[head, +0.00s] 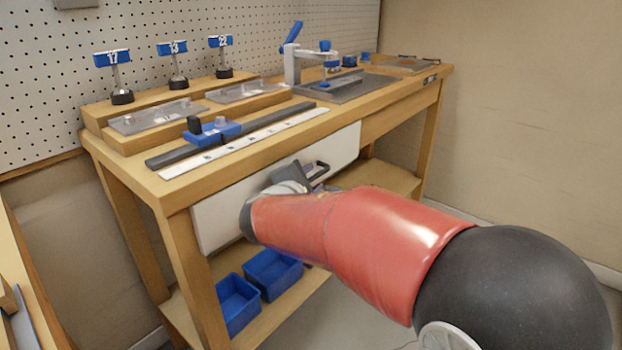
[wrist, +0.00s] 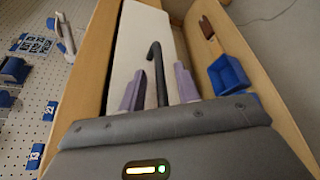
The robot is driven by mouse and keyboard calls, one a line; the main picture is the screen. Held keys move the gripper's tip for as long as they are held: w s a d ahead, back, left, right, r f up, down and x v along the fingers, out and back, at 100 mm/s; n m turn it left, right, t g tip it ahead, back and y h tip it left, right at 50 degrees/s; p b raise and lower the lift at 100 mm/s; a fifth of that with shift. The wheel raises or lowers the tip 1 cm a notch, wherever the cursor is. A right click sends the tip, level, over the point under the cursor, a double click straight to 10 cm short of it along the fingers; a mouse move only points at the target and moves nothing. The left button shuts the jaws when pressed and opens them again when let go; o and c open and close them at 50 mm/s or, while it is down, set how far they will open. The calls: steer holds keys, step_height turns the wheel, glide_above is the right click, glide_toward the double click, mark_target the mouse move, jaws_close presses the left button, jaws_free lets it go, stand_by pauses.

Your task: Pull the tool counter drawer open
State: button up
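The tool counter drawer has a white front (head: 343,150) under the wooden bench top, and looks flush with the bench frame. Its dark bar handle (head: 319,171) sticks out from the front; the handle (wrist: 155,62) also shows in the wrist view against the white panel (wrist: 132,45). My gripper (head: 303,180) is at the handle, partly hidden behind my own arm in the head view. In the wrist view my gripper (wrist: 159,88) has its two purple-grey fingers apart, one on each side of the handle. A gap shows beside the handle, so the fingers do not look closed on it.
Blue bins (head: 272,273) stand on the lower shelf (head: 258,325) below the drawer. The bench top (head: 150,182) carries a ruler (head: 247,143), a blue block (head: 214,132), numbered tags (head: 172,47) and a press (head: 293,65). Clear floor shows below my arm.

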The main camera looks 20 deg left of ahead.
jaws_close()
steer(key=shift+d, duration=0.1)
stand_by(0.3)
steer(key=s+d+b, duration=0.5)
steer(key=d, duration=0.7)
steer(key=s+d+b, duration=0.5)
steer(key=d, duration=0.7)
steer(key=shift+d+b, duration=0.25)
steer(key=shift+b, duration=0.05)
steer(key=shift+s, duration=0.1)
jaws_free()
